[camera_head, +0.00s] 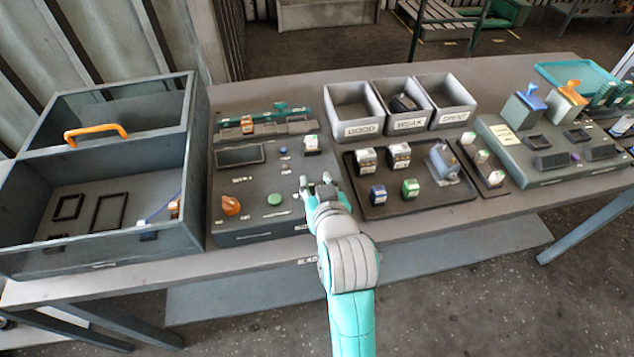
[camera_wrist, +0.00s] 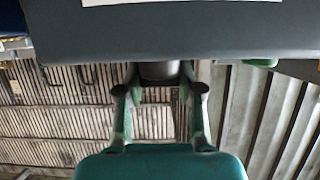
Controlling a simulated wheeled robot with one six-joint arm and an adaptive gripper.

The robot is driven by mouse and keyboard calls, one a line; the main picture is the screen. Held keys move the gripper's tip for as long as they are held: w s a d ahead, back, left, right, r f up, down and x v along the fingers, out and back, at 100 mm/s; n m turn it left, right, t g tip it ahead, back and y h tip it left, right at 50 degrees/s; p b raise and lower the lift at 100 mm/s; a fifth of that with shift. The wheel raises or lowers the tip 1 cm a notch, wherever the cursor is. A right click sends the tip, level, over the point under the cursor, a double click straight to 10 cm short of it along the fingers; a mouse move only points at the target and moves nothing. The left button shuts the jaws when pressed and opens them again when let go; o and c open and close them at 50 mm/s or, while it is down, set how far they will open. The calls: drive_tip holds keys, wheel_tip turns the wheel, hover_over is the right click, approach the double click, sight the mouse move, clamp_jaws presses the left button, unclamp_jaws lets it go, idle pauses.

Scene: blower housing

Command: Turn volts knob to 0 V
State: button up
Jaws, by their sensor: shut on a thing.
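The grey test panel (camera_head: 255,175) stands left of the table's middle, with a dark display (camera_head: 240,155), a blue button (camera_head: 283,152), a green button (camera_head: 275,199) and an orange knob (camera_head: 230,205). My gripper (camera_head: 316,182) is at the panel's right edge. In the wrist view, my gripper (camera_wrist: 160,82) is shut on a dark round knob (camera_wrist: 158,70), which sticks out from a grey body (camera_wrist: 180,35); I take it for the volts knob. In the head view my gripper hides this knob. I cannot read its pointer or any voltage on the display.
Left of the panel is a big open grey box (camera_head: 100,245) with an orange handle (camera_head: 96,132). Right of my gripper is a dark tray (camera_head: 430,205) with several components. Three grey bins (camera_head: 363,130) stand behind the tray. Another panel (camera_head: 530,175) is farther right.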

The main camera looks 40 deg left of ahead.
drive_tip(key=shift+g, duration=0.3)
drive_tip(key=n+g+y, duration=0.1)
drive_tip(key=n+g, duration=0.1)
drive_tip(key=shift+w+n+y, duration=0.1)
drive_tip(key=shift+n+y, duration=0.3)
drive_tip(key=n+g+y, duration=0.1)
drive_tip(key=n+g, duration=0.3)
drive_tip(key=g, duration=0.1)
drive_tip(key=shift+n, duration=0.3)
drive_tip(key=n+g, duration=0.3)
drive_tip(key=g, duration=0.1)
drive_tip(key=shift+n+g+h, duration=0.7)
drive_tip(key=shift+n+g, duration=1)
drive_tip(key=shift+g, duration=0.1)
